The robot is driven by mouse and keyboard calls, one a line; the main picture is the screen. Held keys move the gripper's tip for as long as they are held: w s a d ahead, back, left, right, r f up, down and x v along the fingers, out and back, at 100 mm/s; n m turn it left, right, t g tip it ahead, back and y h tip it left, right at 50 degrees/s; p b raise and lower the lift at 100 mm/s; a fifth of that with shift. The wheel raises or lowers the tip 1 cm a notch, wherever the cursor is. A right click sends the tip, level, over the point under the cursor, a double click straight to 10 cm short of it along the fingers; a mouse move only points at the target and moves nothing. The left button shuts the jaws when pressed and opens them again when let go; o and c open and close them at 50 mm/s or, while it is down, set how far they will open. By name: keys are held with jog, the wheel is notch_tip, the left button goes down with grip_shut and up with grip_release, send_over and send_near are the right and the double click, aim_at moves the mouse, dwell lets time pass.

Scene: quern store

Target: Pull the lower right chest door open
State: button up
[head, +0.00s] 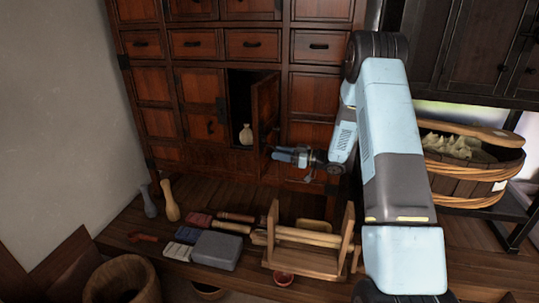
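The dark red-brown wooden chest (207,15) stands against the back wall. Its lower right door (264,103) stands swung out towards me, hinged at its right side. The dark opening to the left of the door shows a small pale bottle (246,135) inside. The lower left door (201,103) is closed. My gripper (271,154) is at the lower part of the open door, near its free edge. The fingers are small and dark here, so I cannot tell whether they touch the door or are open or shut.
A low wooden platform in front holds a wooden frame with a roller (305,237), a grey box (216,250), small blocks and two bottle-shaped pieces (170,201). A wooden tub (122,280) is at front left. A large basket (470,165) stands right of my arm.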

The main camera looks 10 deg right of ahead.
jog(key=v, duration=1.2)
jog(key=shift+d, duration=0.4)
jog(key=shift+s, duration=0.1)
